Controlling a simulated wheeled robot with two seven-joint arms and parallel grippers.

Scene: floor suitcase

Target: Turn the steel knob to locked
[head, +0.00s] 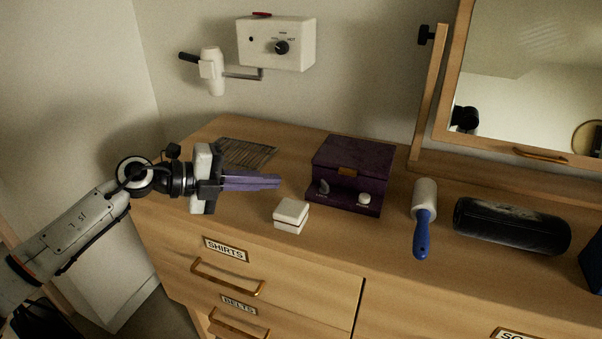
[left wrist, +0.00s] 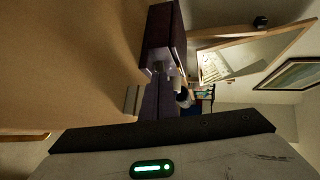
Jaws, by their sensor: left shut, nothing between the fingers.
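A dark purple box (head: 350,160) stands on the dresser top. A grey steel knob (head: 324,187) is on the left of its front ledge and a white knob (head: 364,199) on the right. The small labels by the knobs are too small to read. My left gripper (head: 279,181) is shut and empty, its purple fingers pointing right toward the steel knob, a short gap away. In the left wrist view the fingers (left wrist: 159,100) point at the box (left wrist: 160,38). My right gripper is not in view.
A white block (head: 291,215) lies in front of the fingertips. A slatted mat (head: 246,153) lies behind the gripper. A blue-handled lint roller (head: 423,215) and a black cylinder (head: 510,226) are to the right. A white wall unit (head: 277,44) with a dial hangs above.

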